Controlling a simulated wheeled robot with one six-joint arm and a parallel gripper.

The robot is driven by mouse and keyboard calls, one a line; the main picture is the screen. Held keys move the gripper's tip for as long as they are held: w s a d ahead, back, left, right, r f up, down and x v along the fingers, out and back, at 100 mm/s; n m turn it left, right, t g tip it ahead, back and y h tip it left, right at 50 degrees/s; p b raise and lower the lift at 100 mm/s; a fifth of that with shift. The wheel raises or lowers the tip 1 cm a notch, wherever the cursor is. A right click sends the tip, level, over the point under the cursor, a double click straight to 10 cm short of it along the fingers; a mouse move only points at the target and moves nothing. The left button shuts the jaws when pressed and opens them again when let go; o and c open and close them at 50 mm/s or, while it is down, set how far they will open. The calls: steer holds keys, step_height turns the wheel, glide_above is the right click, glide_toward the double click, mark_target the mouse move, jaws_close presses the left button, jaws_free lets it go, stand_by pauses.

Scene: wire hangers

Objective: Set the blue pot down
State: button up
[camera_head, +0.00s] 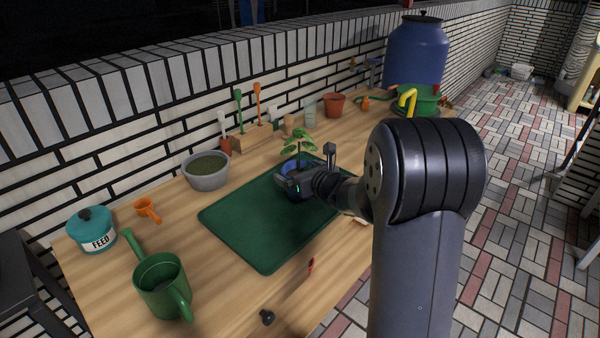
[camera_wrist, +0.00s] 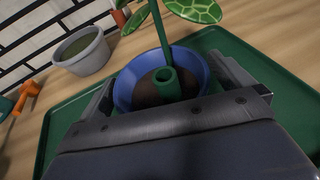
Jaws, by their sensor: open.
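The blue pot (camera_wrist: 124,92) holds dark soil and a green-stemmed plant with broad patterned leaves (camera_head: 299,141). In the head view the blue pot (camera_head: 286,167) stands on the green mat (camera_head: 245,232), partly hidden by my gripper (camera_head: 308,168). In the wrist view my gripper (camera_wrist: 168,92) is open, with one finger on each side of the pot. The pot appears upright. Its base is hidden, and I cannot tell whether the fingers touch its sides.
A grey bowl (camera_head: 206,173) of green-brown matter stands behind the mat. A green watering can (camera_head: 160,283), a teal FEED tin (camera_head: 91,231) and an orange scoop (camera_head: 148,210) are at left. The mat's front left is clear.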

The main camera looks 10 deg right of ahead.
steer(key=shift+r, duration=0.15)
steer(key=v, duration=1.2)
steer(key=shift+p, duration=0.3)
